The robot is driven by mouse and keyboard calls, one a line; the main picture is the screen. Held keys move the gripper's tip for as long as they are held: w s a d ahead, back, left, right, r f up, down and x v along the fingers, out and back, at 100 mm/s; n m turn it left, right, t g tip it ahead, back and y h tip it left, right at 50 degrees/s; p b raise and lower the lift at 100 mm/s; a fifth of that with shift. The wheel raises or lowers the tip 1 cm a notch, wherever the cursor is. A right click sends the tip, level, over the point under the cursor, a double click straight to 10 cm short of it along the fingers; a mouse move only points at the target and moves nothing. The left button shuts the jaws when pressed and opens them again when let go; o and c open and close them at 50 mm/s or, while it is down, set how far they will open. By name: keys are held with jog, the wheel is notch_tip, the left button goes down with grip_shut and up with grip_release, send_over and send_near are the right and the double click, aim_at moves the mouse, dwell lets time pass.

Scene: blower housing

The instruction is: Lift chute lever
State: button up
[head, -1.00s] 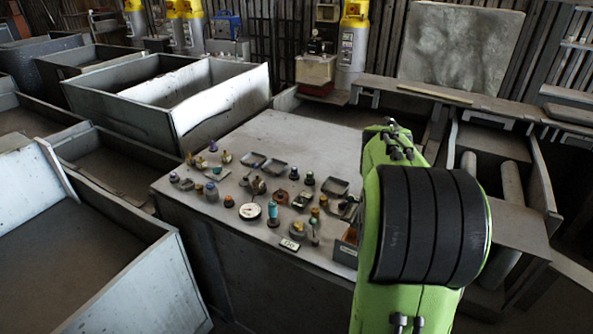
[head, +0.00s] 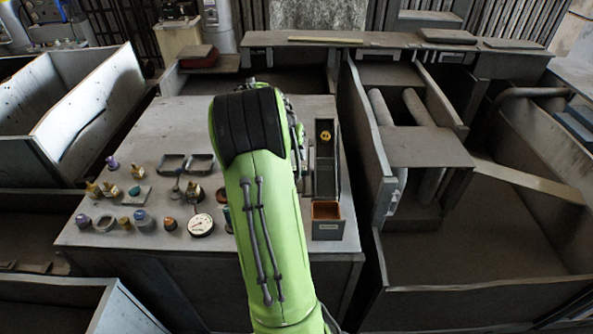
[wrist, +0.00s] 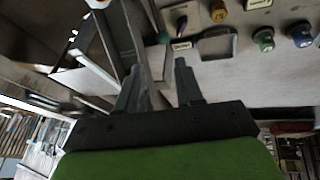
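A narrow dark chute (head: 325,178) stands at the right side of the grey panel table, with a yellow round piece (head: 325,136) inside its upper part. A small open box with a brown inside (head: 327,211) sits at its near end. Thin grey parts show along the chute's left side; I cannot tell which is the lever. In the head view my green arm hides my gripper. In the wrist view my gripper (wrist: 158,80) is open, two dark fingers apart, with nothing seen between them. A long grey-walled part (wrist: 144,45) lies just beyond the fingers, seemingly the chute.
The table top (head: 180,119) carries several knobs, small trays and a white-faced gauge (head: 200,224) left of my arm. Large metal bins stand left (head: 95,110) and right (head: 470,272). A long shelf (head: 375,42) crosses the back. The table's far left part is clear.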

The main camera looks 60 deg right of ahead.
aim_at(302, 171)
jog(key=x, duration=1.2)
jog(key=shift+w+d+f, duration=0.1)
jog(key=shift+w+f, duration=0.15)
jog(key=shift+f, duration=0.2)
grip_shut()
